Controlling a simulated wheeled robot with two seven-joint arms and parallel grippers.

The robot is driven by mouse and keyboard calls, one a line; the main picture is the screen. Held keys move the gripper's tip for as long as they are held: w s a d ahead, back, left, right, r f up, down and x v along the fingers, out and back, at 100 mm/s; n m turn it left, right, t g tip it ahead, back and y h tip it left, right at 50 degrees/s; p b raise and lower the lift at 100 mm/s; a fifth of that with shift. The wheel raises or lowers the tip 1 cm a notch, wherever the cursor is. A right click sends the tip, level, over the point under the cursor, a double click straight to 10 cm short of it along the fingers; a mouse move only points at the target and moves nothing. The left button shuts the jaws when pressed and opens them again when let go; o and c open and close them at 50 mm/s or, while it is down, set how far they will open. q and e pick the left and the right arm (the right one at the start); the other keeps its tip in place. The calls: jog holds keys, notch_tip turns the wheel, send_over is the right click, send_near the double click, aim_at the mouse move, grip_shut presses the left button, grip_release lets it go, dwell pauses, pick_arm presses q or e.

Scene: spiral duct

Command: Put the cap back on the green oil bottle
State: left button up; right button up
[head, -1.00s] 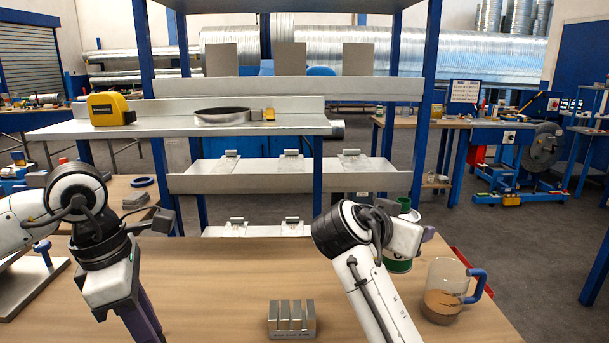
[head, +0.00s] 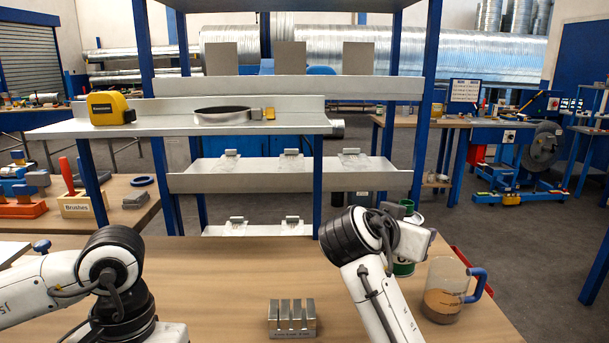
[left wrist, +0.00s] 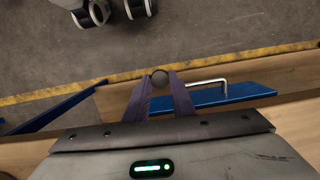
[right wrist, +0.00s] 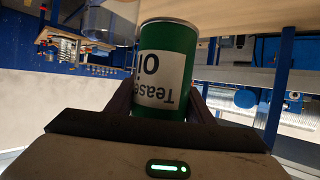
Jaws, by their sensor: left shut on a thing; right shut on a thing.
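The green oil bottle (head: 404,268) stands at the right of the bench in the head view, mostly hidden behind my right wrist. The right wrist view shows it upside down, a green can (right wrist: 180,45) with a white label. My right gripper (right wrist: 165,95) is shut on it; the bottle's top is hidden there. My left gripper (left wrist: 159,80) is shut on a small dark round piece (left wrist: 160,77), seemingly the cap, held at the fingertips.
A slotted metal block (head: 291,319) sits at the front middle of the bench. A clear jug (head: 445,290) with a blue handle stands right of the bottle. A hex key (left wrist: 208,83) shows by a blue edge. A shelf rack (head: 290,180) stands behind. The bench middle is clear.

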jog(key=s+r+n+t+y, duration=0.1)
jog(key=s+n+t+y, duration=0.2)
jog(key=s+n+y, duration=0.5)
jog(key=s+d, duration=0.1)
jog(key=s, duration=0.5)
jog(key=shift+s+y, duration=0.25)
jog(key=shift+y, duration=0.05)
jog(key=shift+f, duration=0.15)
jog(key=s+a, duration=0.2)
jog(key=a, duration=0.8)
jog(key=s+a, duration=0.2)
jog(key=a, duration=0.8)
jog(key=shift+a, duration=0.25)
